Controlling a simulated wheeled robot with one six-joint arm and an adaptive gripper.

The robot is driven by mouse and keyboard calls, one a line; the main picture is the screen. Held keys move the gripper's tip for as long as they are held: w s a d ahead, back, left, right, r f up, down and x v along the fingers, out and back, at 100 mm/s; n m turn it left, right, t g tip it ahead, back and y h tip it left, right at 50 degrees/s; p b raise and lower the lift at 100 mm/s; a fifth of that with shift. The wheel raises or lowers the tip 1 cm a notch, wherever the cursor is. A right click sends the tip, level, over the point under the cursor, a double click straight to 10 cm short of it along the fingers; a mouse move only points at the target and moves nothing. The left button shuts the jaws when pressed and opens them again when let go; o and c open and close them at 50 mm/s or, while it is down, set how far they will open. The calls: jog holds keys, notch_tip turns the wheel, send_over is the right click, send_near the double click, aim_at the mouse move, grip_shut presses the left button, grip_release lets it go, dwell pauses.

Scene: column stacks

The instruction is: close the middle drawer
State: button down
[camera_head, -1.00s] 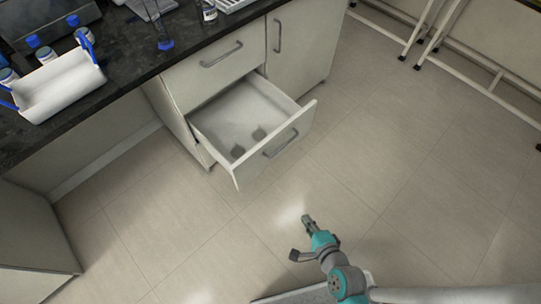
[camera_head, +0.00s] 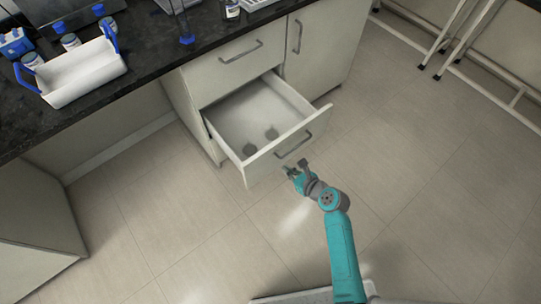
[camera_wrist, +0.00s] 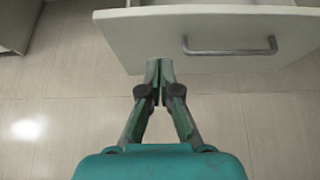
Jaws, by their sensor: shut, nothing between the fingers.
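The middle drawer (camera_head: 258,125) is pulled out of the white cabinet, below a shut top drawer (camera_head: 231,69). Its inside shows two dark round shapes. Its front panel (camera_wrist: 215,58) and grey bar handle (camera_wrist: 230,49) show in the wrist view, and the handle (camera_head: 294,146) also shows in the head view. My gripper (camera_head: 289,170) is shut and empty, just in front of the drawer's front panel. In the wrist view the fingertips (camera_wrist: 160,62) overlap the panel's lower edge, left of the handle. I cannot tell whether they touch it.
A dark counter (camera_head: 150,68) above the cabinet holds a white tray (camera_head: 82,75) with blue handles and several bottles. A cabinet door (camera_head: 318,52) stands shut at the right. White table frames (camera_head: 480,60) stand at the upper right. The tiled floor (camera_head: 420,190) is clear.

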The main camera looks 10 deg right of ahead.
aim_at(266, 153)
jog(key=x, duration=0.6)
jog(key=r+x, duration=0.1)
jog(key=x, duration=0.2)
jog(key=shift+w+a, duration=0.35)
jog(key=shift+w, duration=0.2)
jog(key=shift+w+a, duration=0.25)
jog(key=shift+w, duration=0.25)
